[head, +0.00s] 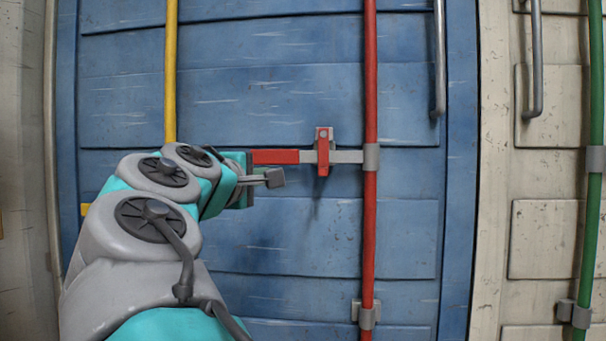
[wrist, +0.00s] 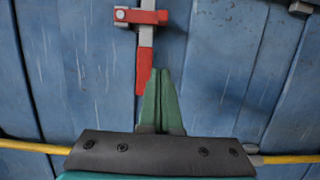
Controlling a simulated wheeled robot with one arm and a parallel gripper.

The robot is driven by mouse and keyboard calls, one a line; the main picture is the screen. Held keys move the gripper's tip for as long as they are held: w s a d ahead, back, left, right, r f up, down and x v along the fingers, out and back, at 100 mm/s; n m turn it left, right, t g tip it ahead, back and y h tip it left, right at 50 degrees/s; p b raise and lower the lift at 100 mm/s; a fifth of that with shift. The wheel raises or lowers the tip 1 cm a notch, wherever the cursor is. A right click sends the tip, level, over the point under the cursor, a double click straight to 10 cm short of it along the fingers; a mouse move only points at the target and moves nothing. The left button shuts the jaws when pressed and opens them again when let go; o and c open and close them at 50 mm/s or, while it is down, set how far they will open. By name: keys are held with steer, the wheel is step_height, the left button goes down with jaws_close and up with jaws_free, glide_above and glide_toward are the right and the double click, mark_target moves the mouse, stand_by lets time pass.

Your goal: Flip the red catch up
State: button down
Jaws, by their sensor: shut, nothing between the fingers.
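The red catch (head: 323,158) hangs straight down from a pivot on its grey bracket, across the front of the grey bar of the handle. It also shows at the top of the wrist view (wrist: 148,17), lying across that bar. The handle's red grip (head: 275,157) points left, level; it also shows in the wrist view (wrist: 144,66). My gripper (wrist: 160,73) is shut and empty, its green fingers pressed together. Its tips show just beside the free end of the red grip, apart from the catch. I cannot tell if they touch the grip.
A red vertical rod (head: 369,230) carries the handle on the blue door (head: 220,100). A yellow rod (head: 171,70) stands to the left, behind my arm. A grey bar (head: 439,60) is at upper right. Door space below the handle is clear.

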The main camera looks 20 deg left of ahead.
mark_target(323, 152)
steer(key=w+d+p, duration=0.1)
steer(key=w+d, duration=0.3)
steer(key=w, duration=0.6)
steer(key=shift+w, duration=0.3)
stand_by(0.4)
